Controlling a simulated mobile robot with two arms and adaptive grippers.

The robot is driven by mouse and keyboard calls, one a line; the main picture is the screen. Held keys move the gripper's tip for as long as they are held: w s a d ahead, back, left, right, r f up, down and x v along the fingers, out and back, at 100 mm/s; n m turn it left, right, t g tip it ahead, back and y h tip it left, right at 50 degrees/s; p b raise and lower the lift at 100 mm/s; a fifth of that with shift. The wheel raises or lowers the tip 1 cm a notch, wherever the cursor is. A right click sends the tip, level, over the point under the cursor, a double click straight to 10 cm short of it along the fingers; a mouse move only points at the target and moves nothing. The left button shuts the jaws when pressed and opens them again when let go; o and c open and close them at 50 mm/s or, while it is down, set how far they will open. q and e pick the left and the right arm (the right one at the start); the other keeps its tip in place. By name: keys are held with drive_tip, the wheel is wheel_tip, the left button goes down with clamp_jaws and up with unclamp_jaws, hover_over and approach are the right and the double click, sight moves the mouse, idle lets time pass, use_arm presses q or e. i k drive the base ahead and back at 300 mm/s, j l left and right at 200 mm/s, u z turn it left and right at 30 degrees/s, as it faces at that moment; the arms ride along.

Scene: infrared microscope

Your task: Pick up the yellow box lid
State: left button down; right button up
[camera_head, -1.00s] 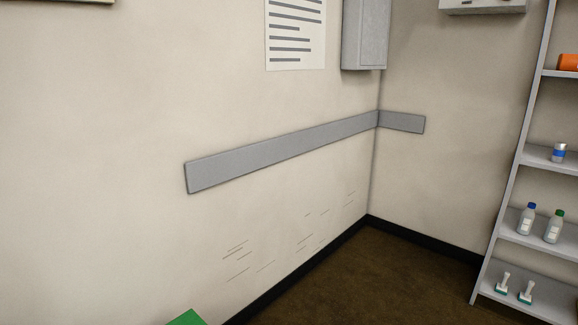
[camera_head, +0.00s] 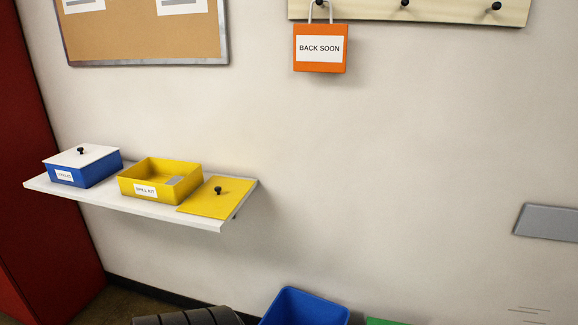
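The yellow box lid (camera_head: 212,200) lies flat on the right end of a white wall shelf (camera_head: 150,207). It has a small black knob on top. The open yellow box (camera_head: 133,187), labelled "SPILL KIT", stands just left of the lid, with something grey inside. Neither of my grippers shows in the head view.
A blue box (camera_head: 88,172) with a white lid stands at the shelf's left end. A red cabinet (camera_head: 40,150) is at far left. Below are a blue bin (camera_head: 305,308), a dark ridged object (camera_head: 190,317) and a green object (camera_head: 385,321). An orange "BACK SOON" sign (camera_head: 320,65) hangs from a hook rail (camera_head: 450,12).

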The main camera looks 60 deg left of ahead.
sight(218, 197)
drive_tip(key=u, duration=2.85)
